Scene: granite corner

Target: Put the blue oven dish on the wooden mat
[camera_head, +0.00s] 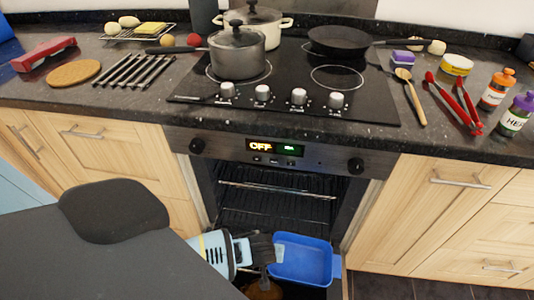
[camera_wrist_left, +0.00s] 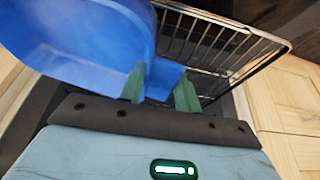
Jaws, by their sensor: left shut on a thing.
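The blue oven dish (camera_head: 303,258) is at the open oven front, low in the head view. My left gripper (camera_head: 268,256) is shut on the dish's near edge, at its left side in that view. In the left wrist view, the fingers (camera_wrist_left: 160,90) close on a corner tab of the blue dish (camera_wrist_left: 75,45). Whether the dish still touches a support below is unclear. The round tan wooden mat (camera_head: 73,73) lies bare on the counter at the far left. My right gripper is not in view.
The oven (camera_head: 275,190) is open, with wire racks inside; one also shows in the wrist view (camera_wrist_left: 225,45). A black slatted trivet (camera_head: 134,70), red box (camera_head: 44,54) and wire rack (camera_head: 140,33) surround the mat. A grey pot (camera_head: 238,55) stands on the hob.

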